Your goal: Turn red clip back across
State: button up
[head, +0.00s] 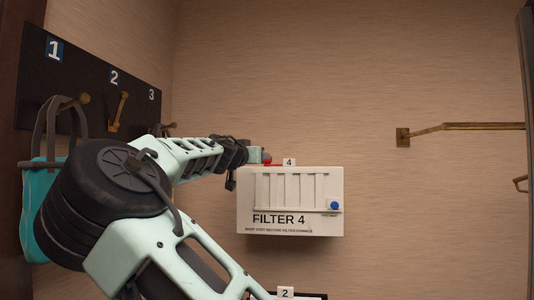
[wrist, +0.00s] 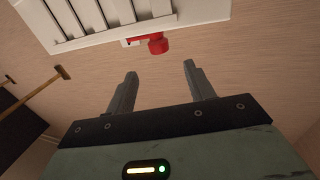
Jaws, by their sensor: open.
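The red clip (wrist: 156,44) sits at the edge of the white filter unit (wrist: 95,20) in the wrist view. In the head view the red clip (head: 271,163) shows as a small red strip at the top left edge of the filter unit (head: 290,226), which is labelled FILTER 4. My gripper (wrist: 157,72) is open and empty, its two fingers pointing toward the clip. The clip lies just beyond the fingertips, roughly between their lines, and apart from them. In the head view my gripper is by the unit's top left corner and partly hides the clip.
A blue knob (head: 334,205) is on the unit's front right. A dark board (head: 80,75) with numbered brass hooks hangs at the left, holding a teal bag (head: 42,225). A brass rail (head: 470,126) is at the right. The wall between unit and rail is clear.

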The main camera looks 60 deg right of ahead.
jog(key=p+x, duration=0.3)
jog(key=x, duration=0.5)
jog(key=shift+d+r+p, duration=0.1)
jog(key=shift+d+p, duration=0.25)
jog(key=shift+d, duration=0.05)
jog(key=shift+w+d, duration=0.15)
jog(key=shift+d, duration=0.35)
jog(key=c, duration=1)
